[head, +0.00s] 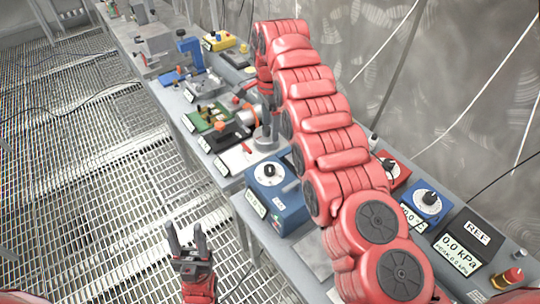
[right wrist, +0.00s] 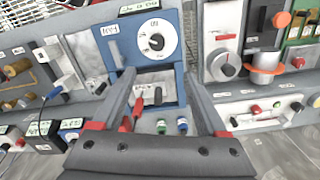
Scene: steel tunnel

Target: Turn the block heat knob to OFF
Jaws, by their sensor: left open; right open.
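A blue box (head: 285,205) with a round white dial and dark knob (head: 268,171) stands on the bench, left of my right arm. In the right wrist view a blue panel (right wrist: 178,85) has a white dial with a small dark-centred knob (right wrist: 157,39); it looks like the same box, but its lettering is too small to read. My right gripper (right wrist: 159,76) is open and empty, its fingertips below the dial in that picture and apart from the knob. In the head view the right gripper is not clear behind the arm. My left gripper (head: 186,230) is open and empty over the floor grating.
A red box (head: 397,168), another blue dial box (head: 428,205) and a black kPa display (head: 467,240) stand right of my arm. An orange ring fixture (head: 248,116) and a green board (head: 207,117) are farther along the bench. The grating (head: 110,190) at left is clear.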

